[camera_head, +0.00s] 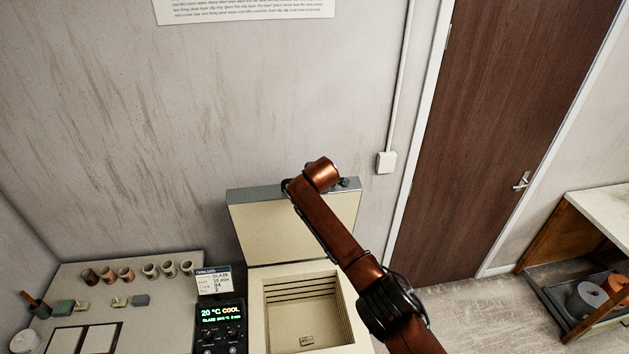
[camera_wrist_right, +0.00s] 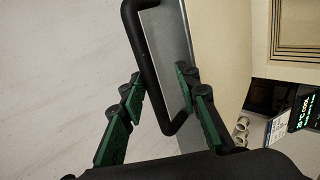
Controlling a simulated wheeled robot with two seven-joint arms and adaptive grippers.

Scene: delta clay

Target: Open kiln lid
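The kiln (camera_head: 353,308) stands at the bottom middle of the head view, and its open chamber shows. Its cream lid (camera_head: 262,228) with a grey edge is raised and stands about upright behind the chamber. My right arm reaches across to the lid's top right, where the gripper is mostly hidden. In the right wrist view, my right gripper (camera_wrist_right: 158,84) has its green-padded fingers apart. The black lid handle (camera_wrist_right: 146,55) passes between them, with a visible gap on the left side. My left gripper is in neither view.
A control box (camera_head: 221,326) reading 20 °C COOL stands left of the kiln. A bench (camera_head: 165,290) with several small cups is farther left. The wall is close behind the lid. A brown door (camera_head: 490,130) and a shelf unit (camera_head: 600,215) are on the right.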

